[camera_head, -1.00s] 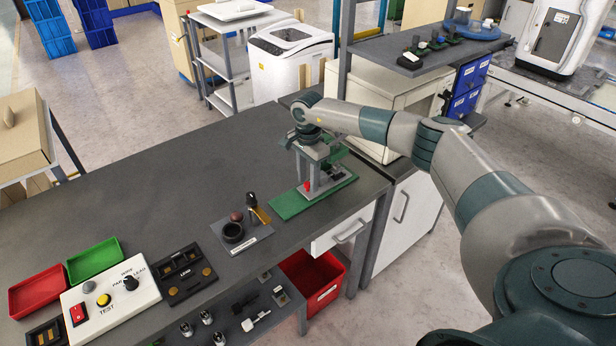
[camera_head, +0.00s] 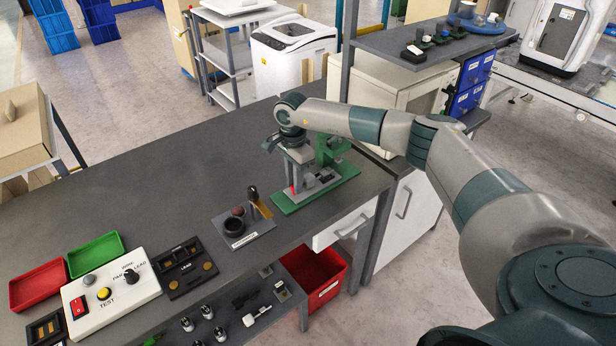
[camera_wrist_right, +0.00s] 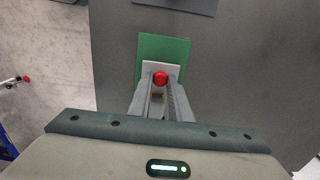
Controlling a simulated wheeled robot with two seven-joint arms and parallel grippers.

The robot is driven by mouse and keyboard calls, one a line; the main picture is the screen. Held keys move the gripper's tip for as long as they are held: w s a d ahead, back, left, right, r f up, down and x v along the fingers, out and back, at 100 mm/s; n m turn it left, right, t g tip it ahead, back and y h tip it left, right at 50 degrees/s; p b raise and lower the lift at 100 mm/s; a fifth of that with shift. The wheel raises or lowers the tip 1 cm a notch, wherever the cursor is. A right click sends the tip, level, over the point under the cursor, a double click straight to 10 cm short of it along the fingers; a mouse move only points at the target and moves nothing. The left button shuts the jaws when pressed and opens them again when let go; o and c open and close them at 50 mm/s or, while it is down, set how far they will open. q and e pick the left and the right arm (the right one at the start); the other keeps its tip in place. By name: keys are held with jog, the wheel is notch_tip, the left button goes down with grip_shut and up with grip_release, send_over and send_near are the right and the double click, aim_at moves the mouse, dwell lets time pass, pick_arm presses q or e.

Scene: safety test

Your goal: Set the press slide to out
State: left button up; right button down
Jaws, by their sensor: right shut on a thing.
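The press stands on a green base plate (camera_head: 285,203) near the table's far right corner, with a green upright (camera_head: 333,150). A grey slide (camera_head: 313,184) lies on the plate and has a red knob (camera_head: 293,188) at its left end. My right gripper (camera_head: 293,180) reaches down over this end, its fingers pointing down. In the right wrist view, the red knob (camera_wrist_right: 160,77) sits between the tips of my right gripper (camera_wrist_right: 160,82), which is shut on it. The gripper hides part of the slide. My left gripper is not in view.
Left of the press is a small grey fixture (camera_head: 240,232) with a black ring and upright pegs. A white test box (camera_head: 110,290), a red tray (camera_head: 38,286) and a green tray (camera_head: 95,254) stand farther left. A shelf (camera_head: 430,50) rises behind the arm.

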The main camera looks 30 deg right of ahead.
jog(key=a+b, duration=0.1)
jog(key=a, duration=0.4)
jog(key=shift+s, duration=0.15)
jog(key=shift+d, duration=0.15)
jog(key=c, duration=1.8)
grip_release()
jog(key=shift+o, duration=0.9)
jog(key=shift+a, duration=0.2)
jog(key=shift+d+r, duration=0.1)
jog(key=shift+d, duration=0.05)
